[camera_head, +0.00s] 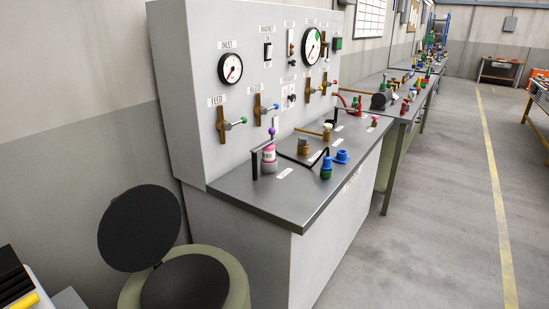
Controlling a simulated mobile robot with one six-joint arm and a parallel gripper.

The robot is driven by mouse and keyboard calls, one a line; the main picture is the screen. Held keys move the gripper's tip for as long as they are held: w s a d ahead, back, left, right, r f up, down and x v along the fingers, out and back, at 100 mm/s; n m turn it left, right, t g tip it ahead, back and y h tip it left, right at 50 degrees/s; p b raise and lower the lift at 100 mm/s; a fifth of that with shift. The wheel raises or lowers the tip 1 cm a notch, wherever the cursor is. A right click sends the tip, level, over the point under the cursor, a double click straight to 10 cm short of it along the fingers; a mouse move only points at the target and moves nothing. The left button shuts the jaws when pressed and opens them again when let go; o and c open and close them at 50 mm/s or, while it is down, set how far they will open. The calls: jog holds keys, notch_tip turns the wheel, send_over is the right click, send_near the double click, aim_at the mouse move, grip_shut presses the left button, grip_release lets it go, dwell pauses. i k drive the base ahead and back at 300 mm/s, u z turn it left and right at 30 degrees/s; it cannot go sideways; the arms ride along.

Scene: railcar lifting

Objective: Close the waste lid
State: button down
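The waste bin is a round olive-green drum (239,277) at the bottom of the view, left of the grey bench and cut off by the lower picture edge. Its lid (140,228) is a dark round disc, raised and tilted up at the bin's back left side, near the wall. The lid is open, and the dark round top of the bin (186,287) shows below it. A small hinge piece joins the lid's lower edge to the bin. My gripper is not in view.
A grey test bench (290,184) with an upright gauge panel (200,150) stands right of the bin. Bottles and fittings sit on its top. More benches run on behind it. Black and yellow items (22,290) lie at the lower left. The floor (440,240) on the right is clear.

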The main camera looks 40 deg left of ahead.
aim_at(140, 226)
jog(key=z, duration=0.05)
jog(key=i, duration=1.6)
jog(key=u, duration=3.65)
jog(key=i, duration=1)
jog(key=z, duration=0.1)
